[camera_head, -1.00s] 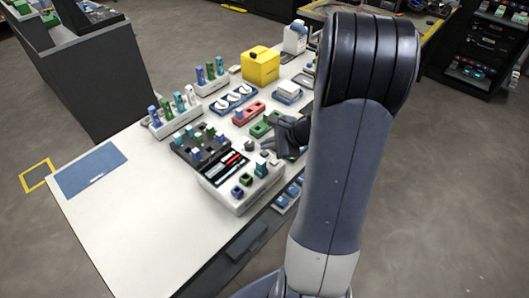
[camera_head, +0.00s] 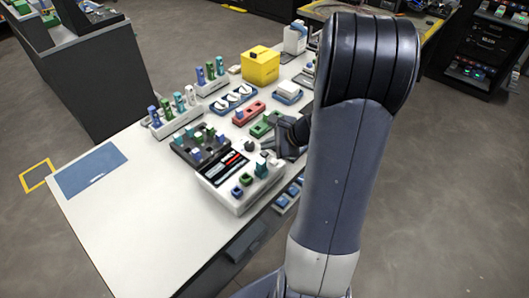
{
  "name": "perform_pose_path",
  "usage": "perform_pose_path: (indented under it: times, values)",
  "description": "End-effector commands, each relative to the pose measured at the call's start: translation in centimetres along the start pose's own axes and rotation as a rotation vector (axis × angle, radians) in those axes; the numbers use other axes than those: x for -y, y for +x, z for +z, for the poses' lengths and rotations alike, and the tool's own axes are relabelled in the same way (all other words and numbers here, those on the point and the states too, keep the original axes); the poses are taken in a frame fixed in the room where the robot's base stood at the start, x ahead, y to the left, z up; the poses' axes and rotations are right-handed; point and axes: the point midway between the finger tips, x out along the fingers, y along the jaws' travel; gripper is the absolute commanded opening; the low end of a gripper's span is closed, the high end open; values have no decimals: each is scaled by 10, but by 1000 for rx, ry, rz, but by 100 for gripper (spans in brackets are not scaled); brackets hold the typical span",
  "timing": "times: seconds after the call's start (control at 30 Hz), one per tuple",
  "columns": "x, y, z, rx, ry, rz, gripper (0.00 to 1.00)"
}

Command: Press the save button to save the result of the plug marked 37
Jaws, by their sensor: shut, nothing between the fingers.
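The white splicing machine (camera_head: 236,207) stands near the table's right edge. Its dark screen (camera_head: 224,169) shows red and white marks too small to read. Blue and green buttons or sockets (camera_head: 241,184) sit on its front panel, with teal pieces (camera_head: 262,167) further right; I cannot read any label, so I cannot tell which is the save button or which plug is marked 37. My gripper (camera_head: 270,151) is shut and empty, just above the right end of the machine. My arm hides part of that side, and I cannot tell whether the fingertips touch anything.
A dark tray (camera_head: 178,147) with small plugs adjoins the machine. White racks (camera_head: 175,123) of coloured plugs, a red tray (camera_head: 241,117), a green tray (camera_head: 259,130) and a yellow box (camera_head: 260,68) stand behind. The table's left part is clear apart from a blue mat (camera_head: 90,168).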

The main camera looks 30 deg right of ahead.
Motion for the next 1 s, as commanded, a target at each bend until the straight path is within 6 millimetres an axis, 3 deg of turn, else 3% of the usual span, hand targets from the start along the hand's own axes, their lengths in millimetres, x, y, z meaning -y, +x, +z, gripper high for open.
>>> perform_pose_path:
  times: [1.0]
  values:
    - [-5, 7, -5, 0, 0, 0, 0]
